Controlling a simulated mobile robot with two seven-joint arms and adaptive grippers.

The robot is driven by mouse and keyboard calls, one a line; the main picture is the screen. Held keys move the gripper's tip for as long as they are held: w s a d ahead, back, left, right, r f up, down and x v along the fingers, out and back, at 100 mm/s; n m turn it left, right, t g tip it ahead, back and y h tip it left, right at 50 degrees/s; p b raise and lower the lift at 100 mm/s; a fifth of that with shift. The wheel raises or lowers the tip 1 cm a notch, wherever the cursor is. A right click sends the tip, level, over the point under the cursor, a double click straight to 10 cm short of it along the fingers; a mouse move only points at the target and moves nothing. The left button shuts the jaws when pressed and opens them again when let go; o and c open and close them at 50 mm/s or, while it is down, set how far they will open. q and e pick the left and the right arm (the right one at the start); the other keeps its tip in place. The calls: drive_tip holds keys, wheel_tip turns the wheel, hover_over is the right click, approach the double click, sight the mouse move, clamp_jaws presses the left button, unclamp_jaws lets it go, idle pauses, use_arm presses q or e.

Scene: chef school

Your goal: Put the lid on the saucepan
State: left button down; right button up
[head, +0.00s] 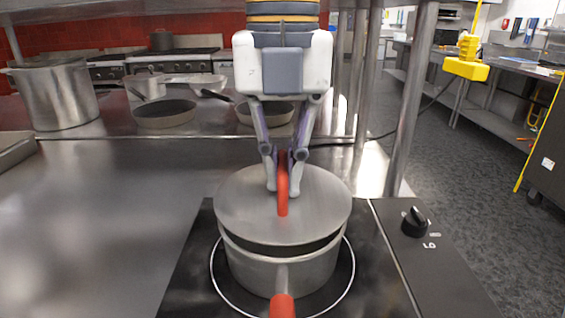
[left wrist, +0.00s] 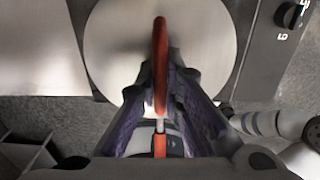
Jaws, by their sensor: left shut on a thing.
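The round steel lid (head: 250,215) is above the saucepan (head: 265,272), roughly lined up with it. A dark gap shows between lid and rim at the front and right; whether they touch at the back is hidden. My left gripper (head: 284,178) points down from above and is shut on the lid's red loop handle (head: 283,203). In the left wrist view the lid (left wrist: 205,45) lies beyond my left gripper's fingers (left wrist: 160,95), with its red handle between them. The saucepan's red handle (head: 282,306) points toward me. My right gripper is not in view.
The saucepan stands inside a marked ring on the black cooktop (head: 190,280), with a control knob (head: 414,222) to its right. The steel counter (head: 90,220) at left is mostly clear. A large pot (head: 55,95) and pans (head: 165,114) stand behind. A metal post (head: 412,110) rises at back right.

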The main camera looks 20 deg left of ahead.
sight(282, 161)
use_arm(q)
drive_tip(key=shift+f, duration=0.6)
drive_tip(key=c, duration=1.7)
unclamp_jaws()
wheel_tip(282, 161, up, 13)
drive_tip(key=shift+r, duration=0.15)
